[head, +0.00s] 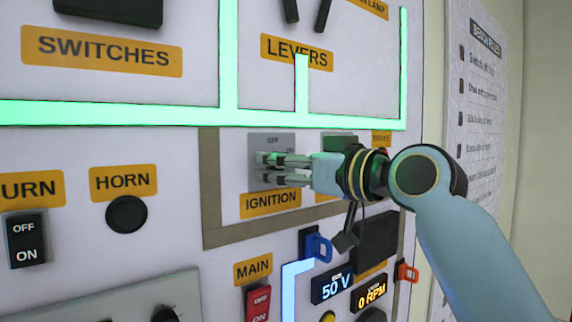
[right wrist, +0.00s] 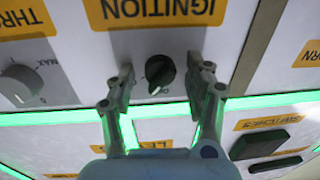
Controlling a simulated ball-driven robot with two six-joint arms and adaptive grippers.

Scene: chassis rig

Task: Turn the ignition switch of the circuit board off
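The ignition switch is a dark round knob (right wrist: 160,72) with a pale mark, on the panel beside the orange IGNITION label (right wrist: 150,10), which reads upside down in the right wrist view. In the head view its grey plate (head: 268,140) sits above the label, and my fingers hide the knob. My right gripper (head: 268,168) reaches in from the right, close to the plate. In the right wrist view, my right gripper (right wrist: 163,85) is open, one finger on each side of the knob, with gaps between. My left gripper is not in view.
A grey throttle knob (right wrist: 22,84) stands beside the ignition in the wrist view. A green light strip (head: 180,113) runs above it in the head view. The HORN button (head: 126,214), MAIN switch (head: 258,304), 50 V display (head: 332,285) and a blue clip-like part (head: 317,246) are nearby.

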